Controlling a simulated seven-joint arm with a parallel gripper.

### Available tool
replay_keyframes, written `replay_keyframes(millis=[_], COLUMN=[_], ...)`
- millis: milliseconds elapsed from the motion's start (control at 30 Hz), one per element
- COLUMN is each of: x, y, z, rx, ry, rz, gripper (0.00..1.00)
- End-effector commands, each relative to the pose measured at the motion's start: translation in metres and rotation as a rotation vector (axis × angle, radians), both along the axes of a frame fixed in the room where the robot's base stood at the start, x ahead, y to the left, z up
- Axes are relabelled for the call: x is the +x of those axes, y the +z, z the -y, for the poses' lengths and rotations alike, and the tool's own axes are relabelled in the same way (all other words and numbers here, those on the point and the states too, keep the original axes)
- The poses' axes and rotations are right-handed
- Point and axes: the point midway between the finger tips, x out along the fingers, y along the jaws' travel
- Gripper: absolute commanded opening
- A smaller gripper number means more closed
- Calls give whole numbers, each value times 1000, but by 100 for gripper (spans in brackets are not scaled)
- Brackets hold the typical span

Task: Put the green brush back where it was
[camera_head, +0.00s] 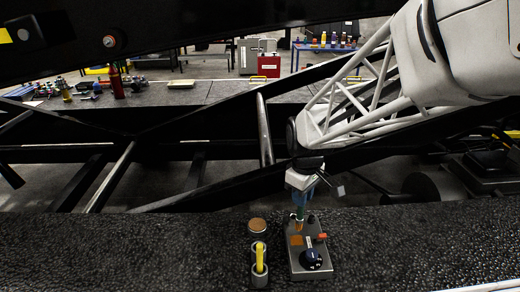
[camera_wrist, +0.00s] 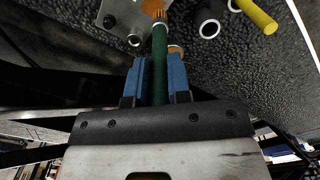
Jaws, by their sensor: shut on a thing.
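The green brush (camera_wrist: 159,60) is held between the two blue fingers of my gripper (camera_wrist: 157,78). Its orange bristles (camera_wrist: 160,13) point away from the fingers. In the head view my gripper (camera_head: 300,198) is above the black textured surface, with the bristles (camera_head: 299,226) pointing down over the back part of a grey metal box (camera_head: 310,268). Whether the bristles touch the box is unclear. Left of the box stands a grey ring-topped cup (camera_head: 256,246), which looks empty and dark inside in the wrist view (camera_wrist: 209,29).
A second cup (camera_head: 259,279) beside it holds a yellow-handled thing (camera_head: 260,258). A round brown-topped can (camera_head: 257,226) stands behind. The box carries a black knob (camera_head: 311,259) and a red-orange part (camera_head: 322,236). Dark beams (camera_head: 225,190) cross behind. The surface left is clear.

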Motion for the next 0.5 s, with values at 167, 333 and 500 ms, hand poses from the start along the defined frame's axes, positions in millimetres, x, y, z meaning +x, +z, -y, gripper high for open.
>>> replay_keyframes(millis=[167,333,500], x=[-1,-2,-6], y=[-2,-4,-7], z=[-16,-39,-67], rx=[0,1,0], ry=[-10,-30,-53], rz=[0,1,0], gripper=[0,0,0])
